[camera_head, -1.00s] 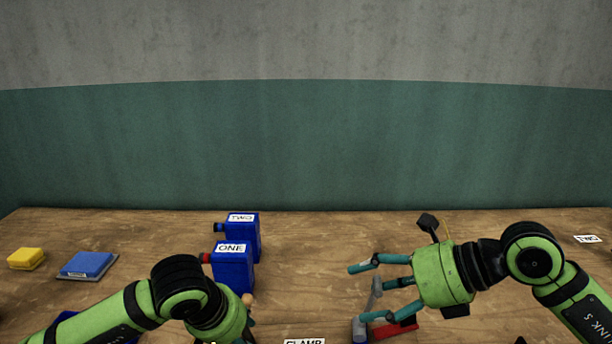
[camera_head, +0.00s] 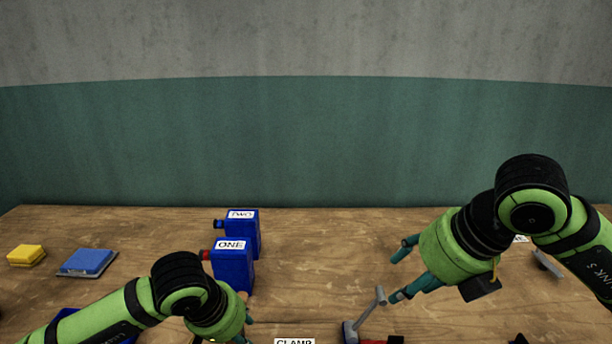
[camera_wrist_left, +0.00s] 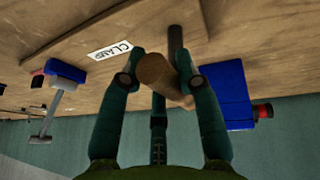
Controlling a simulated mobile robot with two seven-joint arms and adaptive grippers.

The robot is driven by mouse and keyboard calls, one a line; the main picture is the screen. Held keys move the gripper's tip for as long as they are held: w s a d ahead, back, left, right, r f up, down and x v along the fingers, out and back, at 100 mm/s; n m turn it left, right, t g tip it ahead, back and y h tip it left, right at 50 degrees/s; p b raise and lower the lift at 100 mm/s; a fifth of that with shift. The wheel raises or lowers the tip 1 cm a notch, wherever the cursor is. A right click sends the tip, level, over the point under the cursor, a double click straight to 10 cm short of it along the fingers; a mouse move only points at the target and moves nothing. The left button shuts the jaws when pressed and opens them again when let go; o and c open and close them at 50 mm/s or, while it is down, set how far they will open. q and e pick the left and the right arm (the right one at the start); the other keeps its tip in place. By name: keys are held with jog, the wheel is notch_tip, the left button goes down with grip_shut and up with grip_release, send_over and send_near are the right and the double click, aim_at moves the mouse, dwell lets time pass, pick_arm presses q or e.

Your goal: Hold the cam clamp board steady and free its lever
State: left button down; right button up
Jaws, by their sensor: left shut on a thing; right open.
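The board of the cam clamp is mostly below the head view's bottom edge; its CLAMP label (camera_head: 294,342) shows there and in the left wrist view (camera_wrist_left: 110,50). My left gripper (camera_wrist_left: 158,78) is shut on a round wooden handle (camera_wrist_left: 157,72); the handle's join to the board is unclear.
Blue containers labelled ONE (camera_head: 232,268) and TWO (camera_head: 243,225) stand left of centre. A blue block (camera_head: 90,261) on a grey plate and a yellow block (camera_head: 26,255) lie at far left. The table's middle, behind the lever, is clear.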

aim_at(384, 297)
jog(key=x, duration=0.8)
jog(key=shift+c, duration=0.4)
grip_shut()
jog(key=shift+s+a+f, duration=0.1)
jog(key=shift+f, duration=0.05)
